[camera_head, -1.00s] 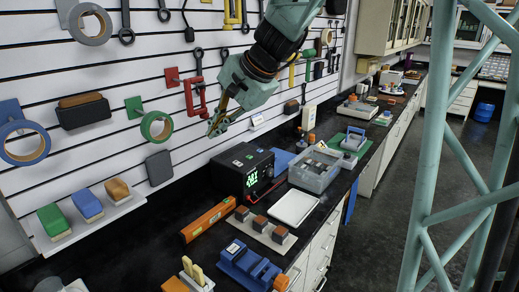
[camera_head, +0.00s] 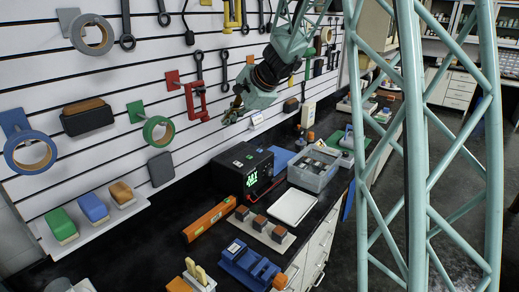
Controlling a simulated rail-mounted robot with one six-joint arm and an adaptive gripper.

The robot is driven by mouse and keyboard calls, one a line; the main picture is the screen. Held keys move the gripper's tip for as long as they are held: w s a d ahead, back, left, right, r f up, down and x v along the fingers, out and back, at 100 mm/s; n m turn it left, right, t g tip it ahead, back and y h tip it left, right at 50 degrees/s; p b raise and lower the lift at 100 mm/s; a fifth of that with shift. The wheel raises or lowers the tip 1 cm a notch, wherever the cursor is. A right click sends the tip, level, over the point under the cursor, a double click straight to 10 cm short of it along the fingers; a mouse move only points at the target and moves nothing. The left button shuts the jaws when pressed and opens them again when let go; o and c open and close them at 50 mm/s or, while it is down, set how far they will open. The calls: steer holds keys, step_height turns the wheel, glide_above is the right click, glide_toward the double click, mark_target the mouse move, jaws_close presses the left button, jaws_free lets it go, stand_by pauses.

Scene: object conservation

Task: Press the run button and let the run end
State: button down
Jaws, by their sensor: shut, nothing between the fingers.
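A black box-shaped device (camera_head: 228,166) with a lit green display (camera_head: 252,179) stands on the dark bench against the wall. A run button cannot be made out at this size. My gripper (camera_head: 231,120) is shut and empty. It shows above the device in the picture, in front of the slatted wall, with clear space between it and the device. The gripper is small and partly dark, so its fingertips are hard to make out.
Right of the device are a grey bin (camera_head: 314,170) and a white tray (camera_head: 292,207). In front lie an orange level (camera_head: 208,220), brown-topped blocks (camera_head: 260,223) and a blue vise (camera_head: 249,264). Tools and tape rolls hang on the wall, including a red clamp (camera_head: 196,101).

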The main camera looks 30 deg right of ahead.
steer(key=w+d+f+m+h+p, duration=0.1)
steer(key=w+d+f+m+p, duration=0.35)
steer(key=w+d, duration=0.5)
steer(key=m+t+h+p, duration=0.1)
steer(key=m+h+p, duration=0.1)
steer(key=m, duration=0.2)
glide_above(259, 150)
step_height(259, 150, down, 8)
steer(key=shift+s, duration=0.25)
steer(key=shift+f, duration=0.15)
steer(key=shift+f+b, duration=1.8)
steer(key=shift+f, duration=1.3)
steer(key=shift+f+b, duration=1.1)
steer(key=shift+b, duration=0.15)
